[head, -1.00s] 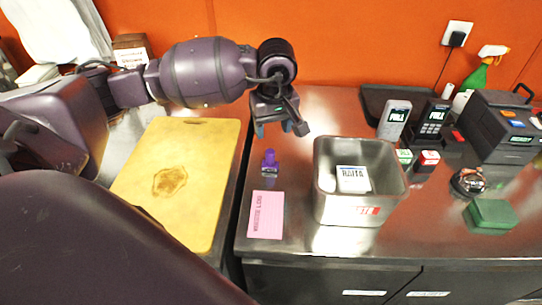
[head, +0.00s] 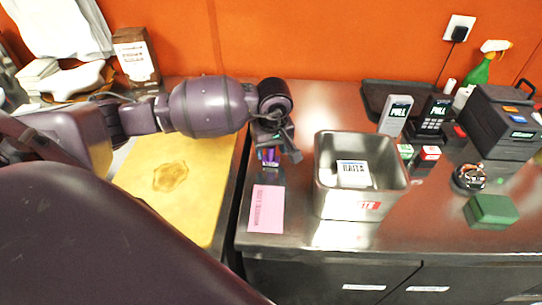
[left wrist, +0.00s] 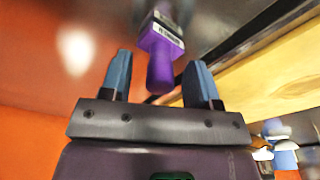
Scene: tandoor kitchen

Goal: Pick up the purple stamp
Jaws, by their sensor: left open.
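The purple stamp (head: 268,156) stands on the steel counter behind the pink pad and is partly hidden by my left gripper in the head view. My left gripper (head: 271,150) is right above it with its fingers pointing down. In the left wrist view the stamp (left wrist: 162,50) has a purple handle and a pale label with dark print. Its handle end lies between the two blue fingertips (left wrist: 160,72) of my open left gripper, with gaps to the fingers. My right gripper does not show.
A pink pad (head: 266,209) lies just in front of the stamp. A steel bin (head: 345,205) with a white labelled item stands to the right. A yellow cutting board (head: 190,207) is at left. Card readers (head: 396,115) and a green box (head: 490,211) are farther right.

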